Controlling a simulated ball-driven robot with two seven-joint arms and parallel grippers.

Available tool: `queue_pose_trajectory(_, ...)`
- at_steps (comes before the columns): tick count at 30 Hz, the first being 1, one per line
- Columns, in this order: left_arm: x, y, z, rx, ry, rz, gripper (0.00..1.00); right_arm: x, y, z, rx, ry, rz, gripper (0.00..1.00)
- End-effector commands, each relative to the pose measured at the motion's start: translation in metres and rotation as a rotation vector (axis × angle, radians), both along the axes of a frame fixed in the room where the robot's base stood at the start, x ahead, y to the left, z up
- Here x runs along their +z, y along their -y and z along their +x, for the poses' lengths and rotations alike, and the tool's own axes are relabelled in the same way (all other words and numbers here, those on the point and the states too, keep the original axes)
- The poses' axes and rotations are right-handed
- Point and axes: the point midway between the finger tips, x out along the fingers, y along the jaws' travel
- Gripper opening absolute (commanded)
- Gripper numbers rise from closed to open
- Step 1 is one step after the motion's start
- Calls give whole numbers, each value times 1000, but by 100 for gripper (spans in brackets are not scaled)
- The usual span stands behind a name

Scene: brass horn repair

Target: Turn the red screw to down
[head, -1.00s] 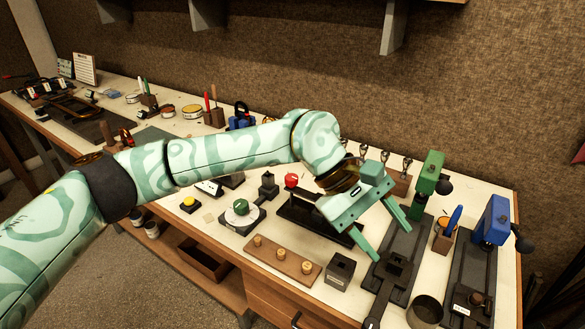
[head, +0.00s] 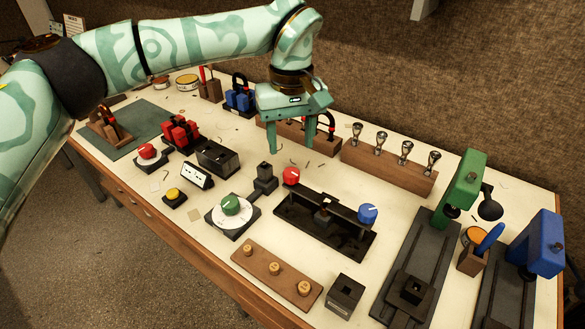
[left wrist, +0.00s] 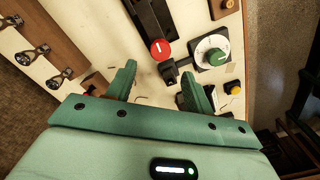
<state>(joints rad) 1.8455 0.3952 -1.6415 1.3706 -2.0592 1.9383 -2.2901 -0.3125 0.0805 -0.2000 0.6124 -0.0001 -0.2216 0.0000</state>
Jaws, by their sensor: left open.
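The red screw (head: 291,177) is a round red knob with a white mark, at the left end of a black two-knob fixture (head: 325,222). A blue knob (head: 368,213) sits at the fixture's other end. In the left wrist view the red screw (left wrist: 160,49) shows beyond the fingertips, with its white mark visible. My left gripper (head: 291,151) is open and empty, fingers pointing down, behind the red screw in the head view and apart from it. It also shows in the left wrist view (left wrist: 158,76). My right gripper is not in view.
A green knob on a white dial (head: 231,206) and a small black post (head: 264,180) stand left of the fixture. A green clamp-like tool (head: 463,185) stands right. A wooden peg board (head: 276,272) lies in front.

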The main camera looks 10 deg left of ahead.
Motion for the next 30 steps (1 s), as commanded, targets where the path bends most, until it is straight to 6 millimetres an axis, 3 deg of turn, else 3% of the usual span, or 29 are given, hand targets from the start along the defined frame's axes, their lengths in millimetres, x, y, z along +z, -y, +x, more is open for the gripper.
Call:
queue_pose_trajectory(1,-17,0,0,-1,-5,-1,52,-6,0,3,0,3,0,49)
queue_pose_trajectory(3,-33,0,0,-1,-5,-2,52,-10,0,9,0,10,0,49)
queue_pose_trajectory(9,-64,0,0,0,-3,-1,52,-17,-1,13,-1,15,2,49)
queue_pose_trajectory(22,-73,0,0,0,2,-1,52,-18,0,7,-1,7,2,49)
queue_pose_trajectory(27,-73,0,0,0,1,-2,7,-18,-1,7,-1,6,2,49)
queue_pose_trajectory(30,-73,0,0,0,1,-2,7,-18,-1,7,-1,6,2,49)
